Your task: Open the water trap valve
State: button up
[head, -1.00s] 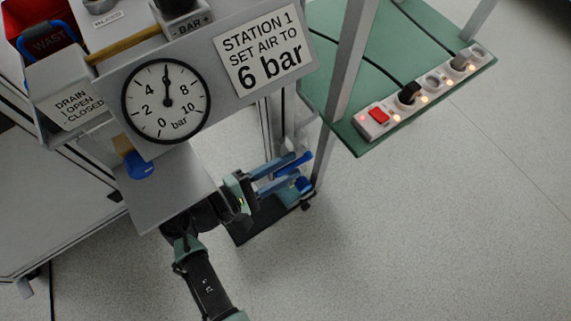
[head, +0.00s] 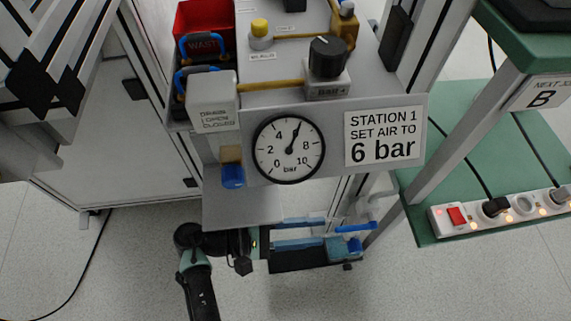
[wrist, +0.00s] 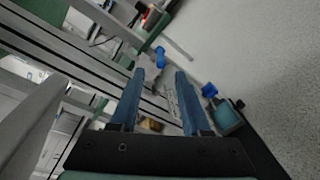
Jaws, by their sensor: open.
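A box with a label reading DRAIN, OPEN, CLOSED (head: 212,116) stands at the left end of the grey panel in the head view. Below it hangs a brass fitting with a blue part (head: 232,176). Lower right, a blue bar (head: 355,227) and a blue-teal block (head: 345,247) sit over a black base (head: 308,263). I cannot tell which blue part is the trap valve. My gripper (head: 322,232) is open, its blue fingers level, pointing right toward the blue bar. In the wrist view the gap between the fingers (wrist: 166,80) holds nothing gripped. Contact is not visible.
A round gauge (head: 289,149) reads about 6 bar beside the sign (head: 383,137). A red bin (head: 203,30) and black knob (head: 328,57) are above. Metal posts and a green shelf with a power strip (head: 500,208) stand right. The floor in front is open.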

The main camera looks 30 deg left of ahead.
jog(key=v, duration=0.5)
jog(key=shift+p, duration=0.4)
jog(key=shift+c, duration=0.3)
